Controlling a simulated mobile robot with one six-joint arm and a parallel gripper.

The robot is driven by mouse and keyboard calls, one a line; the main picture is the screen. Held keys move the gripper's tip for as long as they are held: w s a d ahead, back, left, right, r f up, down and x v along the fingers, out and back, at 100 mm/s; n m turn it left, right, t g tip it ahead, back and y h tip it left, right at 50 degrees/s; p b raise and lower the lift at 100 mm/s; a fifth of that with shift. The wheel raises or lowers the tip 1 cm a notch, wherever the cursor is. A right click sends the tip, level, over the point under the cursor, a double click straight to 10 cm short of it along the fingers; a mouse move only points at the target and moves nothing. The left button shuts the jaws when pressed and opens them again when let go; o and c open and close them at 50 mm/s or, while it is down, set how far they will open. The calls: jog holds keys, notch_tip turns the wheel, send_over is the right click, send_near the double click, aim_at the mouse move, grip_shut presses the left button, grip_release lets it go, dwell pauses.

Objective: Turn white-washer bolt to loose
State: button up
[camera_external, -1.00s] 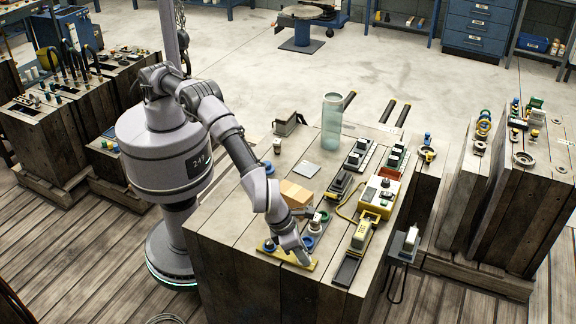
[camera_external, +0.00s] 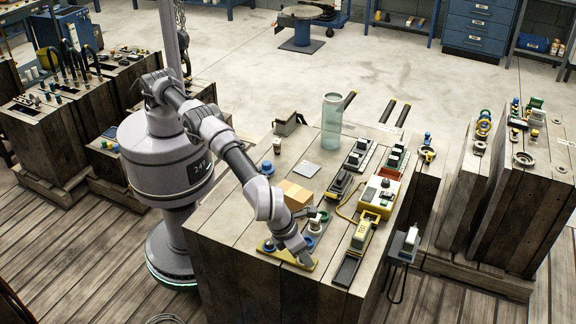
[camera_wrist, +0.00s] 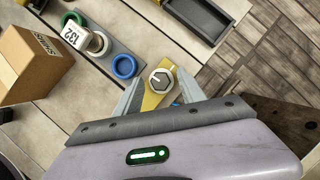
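A grey hex-headed bolt (camera_wrist: 161,81) with a pale ring at its base and a white mark on its head stands on a yellow plate (camera_wrist: 172,70) in the wrist view. My gripper (camera_wrist: 161,76) is open, with one finger on each side of the bolt head. I see yellow plate beside the bolt and cannot tell any contact. In the external view my gripper (camera_external: 304,262) is low over the right end of the yellow plate (camera_external: 277,254), and hides the bolt there. A small blue part (camera_wrist: 177,102) is partly hidden behind my gripper.
Beside the plate, a strip holds a blue ring (camera_wrist: 124,66), a white block marked 132 (camera_wrist: 76,33) and other rings. A cardboard box (camera_wrist: 32,62) and a dark tray (camera_wrist: 200,18) are nearby. A green-tinted cylinder (camera_external: 331,122) stands farther back.

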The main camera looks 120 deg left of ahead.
jog(key=p+v, duration=0.6)
jog(key=v, duration=1.1)
jog(key=shift+r+p, duration=0.2)
jog(key=shift+p, duration=0.2)
jog(key=shift+s, duration=0.1)
jog(key=s+a+m+t+h+p, duration=0.15)
jog(key=s+a+m+h, duration=0.35)
jog(key=m, duration=0.6)
jog(key=shift+y, duration=0.6)
jog(key=b+x, duration=0.2)
jog(key=x, duration=0.4)
jog(key=w+b+x, duration=0.1)
jog(key=b+x, duration=0.1)
jog(key=x, duration=0.4)
jog(key=w+a+r+b+x, duration=0.1)
jog(key=b+x, duration=0.1)
jog(key=x, duration=0.4)
jog(key=shift+w+f, duration=0.15)
jog(key=shift+f, duration=0.05)
jog(key=shift+c, duration=0.2)
